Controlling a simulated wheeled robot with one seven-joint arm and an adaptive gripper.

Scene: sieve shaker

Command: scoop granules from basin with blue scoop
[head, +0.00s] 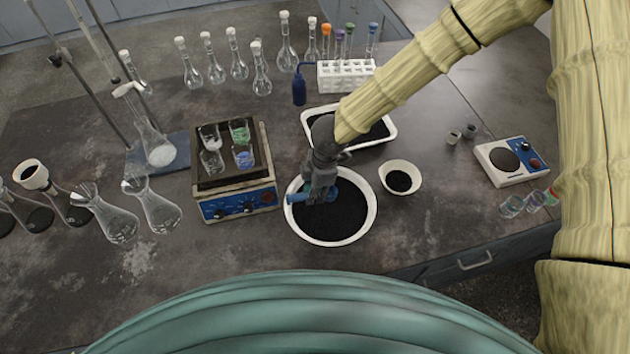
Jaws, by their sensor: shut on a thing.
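A round white basin (371,222) holds dark granules (338,222) near the front middle of the bench. My gripper (318,192) is over the left back part of the basin, shut on the blue scoop (297,198). The scoop's blue part shows left of the gripper, by the basin's left rim. The gripper hides part of the scoop. I cannot tell whether the scoop touches the granules or holds any.
A small white bowl (415,171) with dark granules stands right of the basin. A white tray (388,143) of dark material lies behind. The shaker (240,203) with several beakers is left. A balance (512,170) stands right. Glass flasks (160,207) crowd the left.

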